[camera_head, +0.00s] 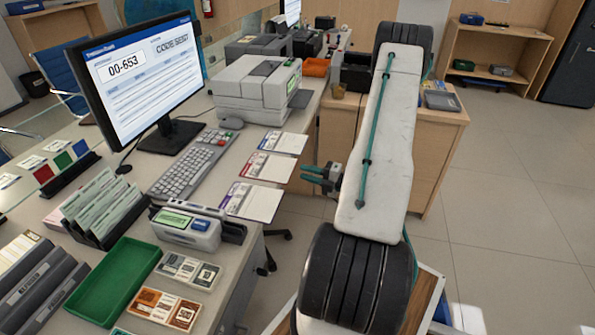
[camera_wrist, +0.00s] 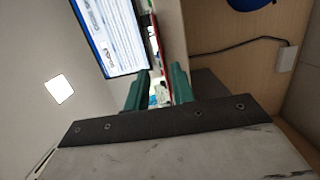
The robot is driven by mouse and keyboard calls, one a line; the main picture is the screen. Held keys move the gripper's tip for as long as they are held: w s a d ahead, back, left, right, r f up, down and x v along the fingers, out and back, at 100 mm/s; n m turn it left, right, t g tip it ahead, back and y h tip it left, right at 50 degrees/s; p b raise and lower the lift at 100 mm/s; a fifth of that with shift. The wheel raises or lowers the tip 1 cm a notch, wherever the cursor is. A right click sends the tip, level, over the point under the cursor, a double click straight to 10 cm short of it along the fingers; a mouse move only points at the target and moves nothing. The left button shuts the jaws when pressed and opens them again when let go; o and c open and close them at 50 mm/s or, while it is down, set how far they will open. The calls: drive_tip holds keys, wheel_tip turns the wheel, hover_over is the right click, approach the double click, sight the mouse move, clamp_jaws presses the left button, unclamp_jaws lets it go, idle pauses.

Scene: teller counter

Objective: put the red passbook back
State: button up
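A small red panel (camera_head: 43,173), which may be the red passbook, stands beside a green one (camera_head: 62,160) and a blue one (camera_head: 80,147) at a long black holder (camera_head: 75,178) on the left of the counter. My gripper (camera_head: 313,175) is off the counter's right edge, beyond the printed forms and well away from the red panel. In the wrist view its two teal fingers (camera_wrist: 160,90) stand apart with nothing gripped between them. A thin red strip (camera_wrist: 160,50) shows beyond the fingers; I cannot tell what it is.
A monitor (camera_head: 133,75), keyboard (camera_head: 193,163), printer (camera_head: 255,88) and card terminal (camera_head: 188,225) crowd the counter. Three forms (camera_head: 262,168) lie along its right edge. A green tray (camera_head: 115,280) is empty at the front. Floor (camera_head: 510,200) is open at right.

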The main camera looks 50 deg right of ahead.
drive_tip(key=v, duration=0.7)
drive_tip(key=w+a+r+n+g+y, duration=0.4)
drive_tip(key=a+r+n+g, duration=0.3)
drive_tip(key=a+r+n, duration=0.4)
drive_tip(key=w+a+r+n+g+y, duration=0.35)
drive_tip(key=a+r+n+g, duration=0.45)
drive_tip(key=a+n, duration=0.55)
drive_tip(key=s+a+r+n+h, duration=0.6)
drive_tip(key=s+a+n, duration=0.1)
drive_tip(key=n, duration=0.6)
drive_tip(key=s+a+r+n+g+h, duration=0.1)
drive_tip(key=s+a+r+n+h, duration=0.5)
drive_tip(key=n, duration=0.7)
drive_tip(key=shift+s+a+r+n, duration=0.3)
drive_tip(key=shift+s+a, duration=0.45)
drive_tip(key=shift+s, duration=0.65)
drive_tip(key=shift+f, duration=0.1)
